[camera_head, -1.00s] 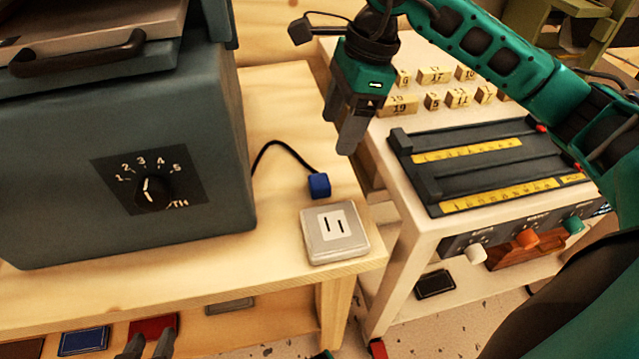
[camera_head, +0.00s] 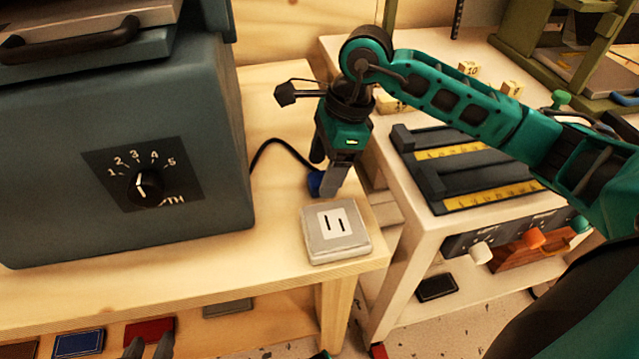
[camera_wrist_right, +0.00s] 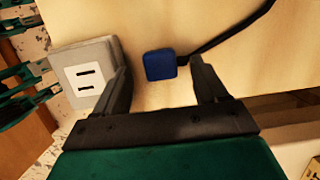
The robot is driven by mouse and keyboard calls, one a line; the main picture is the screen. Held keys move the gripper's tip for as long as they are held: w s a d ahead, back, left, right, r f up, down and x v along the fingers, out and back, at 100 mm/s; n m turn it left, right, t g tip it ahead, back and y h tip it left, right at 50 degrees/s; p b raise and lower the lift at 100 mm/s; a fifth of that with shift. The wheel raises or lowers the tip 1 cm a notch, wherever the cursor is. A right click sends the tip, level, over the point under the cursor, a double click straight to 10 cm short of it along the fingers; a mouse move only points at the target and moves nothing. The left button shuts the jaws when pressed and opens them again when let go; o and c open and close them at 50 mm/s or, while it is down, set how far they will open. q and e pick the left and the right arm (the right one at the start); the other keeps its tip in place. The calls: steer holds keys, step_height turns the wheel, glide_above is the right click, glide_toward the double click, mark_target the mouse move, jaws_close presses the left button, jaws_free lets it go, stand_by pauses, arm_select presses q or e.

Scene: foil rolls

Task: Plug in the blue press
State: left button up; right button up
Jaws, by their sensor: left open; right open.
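The blue plug (camera_head: 315,183) lies on the wooden table on a black cord that runs back to the grey-blue press (camera_head: 110,150). The grey socket block (camera_head: 336,250) with two slots sits on the table's front right corner. My right gripper (camera_head: 327,178) is at the plug and partly hides it. In the right wrist view the plug (camera_wrist_right: 160,65) shows between the spread fingers (camera_wrist_right: 164,80), near their tips, and the socket block (camera_wrist_right: 80,88) is to the left. My left gripper (camera_head: 148,346) shows only as fingertips at the bottom edge, empty.
A white table (camera_head: 405,235) on the right, across a narrow gap, carries a dark rack (camera_head: 470,165) with yellow scales and small numbered blocks (camera_head: 469,69). Coloured pads lie on the shelf below. Bare wood surrounds the socket block.

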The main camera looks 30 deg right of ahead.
steer(key=shift+x, duration=0.9)
steer(key=c, duration=1.1)
